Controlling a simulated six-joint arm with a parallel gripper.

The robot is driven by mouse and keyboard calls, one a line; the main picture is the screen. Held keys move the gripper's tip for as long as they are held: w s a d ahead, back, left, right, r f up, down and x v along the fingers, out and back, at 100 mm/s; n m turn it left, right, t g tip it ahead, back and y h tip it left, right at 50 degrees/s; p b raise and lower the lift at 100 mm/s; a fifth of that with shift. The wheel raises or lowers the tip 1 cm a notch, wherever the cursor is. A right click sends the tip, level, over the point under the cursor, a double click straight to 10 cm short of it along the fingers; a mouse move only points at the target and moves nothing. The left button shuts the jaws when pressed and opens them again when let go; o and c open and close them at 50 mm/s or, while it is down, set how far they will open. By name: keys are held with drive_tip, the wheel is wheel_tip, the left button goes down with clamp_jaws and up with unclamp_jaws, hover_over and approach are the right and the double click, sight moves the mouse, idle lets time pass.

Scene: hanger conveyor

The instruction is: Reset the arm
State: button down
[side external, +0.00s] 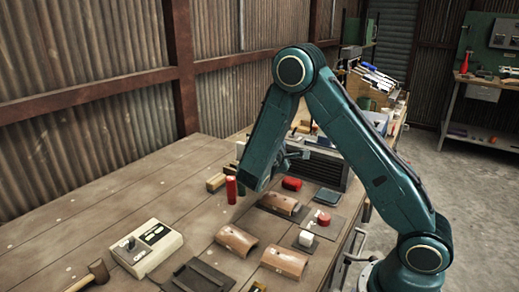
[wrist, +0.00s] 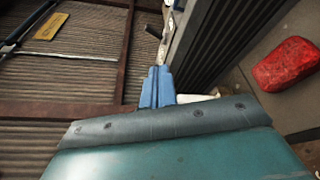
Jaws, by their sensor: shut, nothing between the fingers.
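My arm is folded over the wooden table (side external: 150,200), its forearm hanging down above the objects. My gripper (side external: 297,154) shows only partly in the side external view, behind the forearm, in front of a dark ribbed box (side external: 325,166). In the wrist view, the blue fingers of my gripper (wrist: 157,84) are together with nothing between them. A dark ribbed panel edge stands just to their right. A red block (wrist: 287,64) lies farther right, apart from the gripper. I cannot tell whether the fingers touch the metal part beyond them.
A red cylinder (side external: 231,190) stands close to the forearm's lower end. Brown curved covers (side external: 236,241), a red block (side external: 292,184), a white control box (side external: 146,247) and a mallet (side external: 98,271) lie on the table. The left part of the table is mostly clear. A corrugated wall (side external: 90,130) stands behind.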

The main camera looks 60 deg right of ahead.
drive_tip(key=s+a+r+m+y, duration=0.4)
drive_tip(key=s+a+y, duration=0.3)
drive_tip(key=s+a, duration=0.4)
drive_tip(key=s+a+r+m+y, duration=0.4)
drive_tip(key=s+a+y, duration=0.4)
drive_tip(key=s+a, duration=0.4)
drive_tip(key=shift+s+r+t+y, duration=0.3)
drive_tip(key=shift+r, duration=0.45)
idle(0.6)
